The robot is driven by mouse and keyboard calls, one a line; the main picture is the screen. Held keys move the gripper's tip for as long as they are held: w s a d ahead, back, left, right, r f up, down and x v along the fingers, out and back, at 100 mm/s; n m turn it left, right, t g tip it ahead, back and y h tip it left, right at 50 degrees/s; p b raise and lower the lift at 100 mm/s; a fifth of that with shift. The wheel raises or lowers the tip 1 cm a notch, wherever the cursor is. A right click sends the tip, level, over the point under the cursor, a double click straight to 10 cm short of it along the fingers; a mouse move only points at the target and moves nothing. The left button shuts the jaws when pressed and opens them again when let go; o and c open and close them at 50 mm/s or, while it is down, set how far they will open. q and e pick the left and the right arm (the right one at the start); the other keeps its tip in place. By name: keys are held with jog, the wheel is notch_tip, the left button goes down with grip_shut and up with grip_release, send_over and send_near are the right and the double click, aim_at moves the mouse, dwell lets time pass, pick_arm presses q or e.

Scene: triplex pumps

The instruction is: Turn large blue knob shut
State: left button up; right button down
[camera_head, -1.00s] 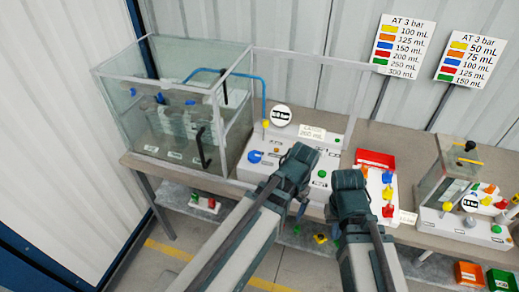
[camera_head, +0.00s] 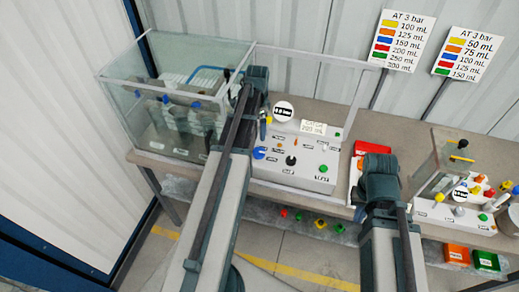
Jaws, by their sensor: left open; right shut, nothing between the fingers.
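The large blue knob (camera_head: 259,153) sits at the left of the white control panel (camera_head: 300,178), partly beside my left forearm. My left gripper (camera_head: 257,80) is raised behind and above the knob, in front of the tank's right edge, apart from the knob in the picture. It is open; its fingertips are hard to make out. My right gripper (camera_head: 378,168) is shut and empty, to the right of the panel, over the red tray area. It hides most of the small parts there.
A glass tank (camera_head: 180,95) stands left of the panel. A gauge (camera_head: 283,111), black knob (camera_head: 291,160) and green button (camera_head: 323,168) are on the panel. A clear frame rises behind it. A second small station (camera_head: 460,200) stands at right.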

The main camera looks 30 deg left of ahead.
aim_at(258, 152)
pick_arm(q)
notch_tip(258, 152, down, 14)
jog(key=b, duration=1.3)
jog(key=shift+r, duration=0.15)
jog(key=c, duration=1.4)
